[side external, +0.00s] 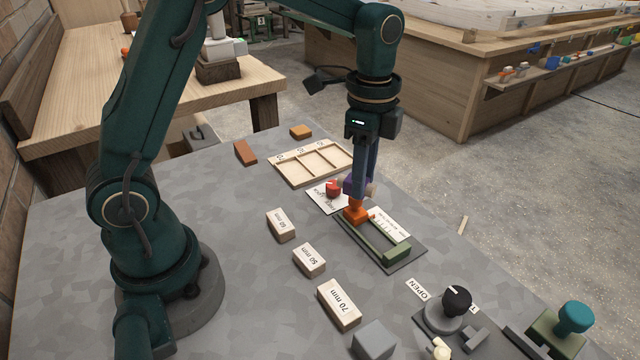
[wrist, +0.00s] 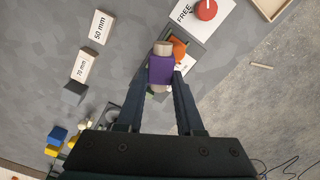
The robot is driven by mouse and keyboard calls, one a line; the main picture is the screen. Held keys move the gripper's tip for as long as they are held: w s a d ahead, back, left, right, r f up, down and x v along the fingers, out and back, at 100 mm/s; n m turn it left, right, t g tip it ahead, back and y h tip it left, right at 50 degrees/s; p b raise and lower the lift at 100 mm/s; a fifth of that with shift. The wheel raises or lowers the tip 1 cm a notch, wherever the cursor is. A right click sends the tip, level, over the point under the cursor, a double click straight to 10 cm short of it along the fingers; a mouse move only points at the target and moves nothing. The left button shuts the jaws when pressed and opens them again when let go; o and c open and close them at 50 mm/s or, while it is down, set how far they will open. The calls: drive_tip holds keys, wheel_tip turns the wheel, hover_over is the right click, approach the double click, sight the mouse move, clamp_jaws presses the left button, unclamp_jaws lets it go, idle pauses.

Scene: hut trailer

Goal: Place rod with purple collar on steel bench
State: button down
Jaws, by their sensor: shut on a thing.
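My gripper (side external: 363,184) is shut on the rod with purple collar (wrist: 161,69), low over the right part of the grey steel bench (side external: 215,200). In the wrist view the purple collar sits between my fingertips (wrist: 161,82), with pale wooden ends showing beyond it. In the side external view the collar (side external: 351,186) is partly hidden by my fingers. The held rod appears just above or beside an orange block (side external: 355,211) at the end of a green gauge fixture (side external: 385,243). I cannot tell whether they touch.
A red knob (side external: 333,188) on a "FREE" card is close by. A wooden divided tray (side external: 312,162) lies behind. Wooden blocks marked 50 mm (side external: 309,260) and 70 mm (side external: 339,303) stand left of the fixture. A black rotary knob (side external: 456,299) is at front right. Bare bench lies left of the blocks.

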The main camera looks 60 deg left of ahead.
drive_tip(key=s+a+n, duration=0.4)
drive_tip(key=a+n, duration=0.2)
drive_tip(key=a, duration=0.3)
drive_tip(key=n, duration=0.6)
hover_over(264, 199)
drive_tip(key=shift+f, duration=4.25)
drive_tip(key=shift+f, duration=0.1)
drive_tip(key=c, duration=0.5)
unclamp_jaws()
drive_tip(key=shift+c, duration=0.2)
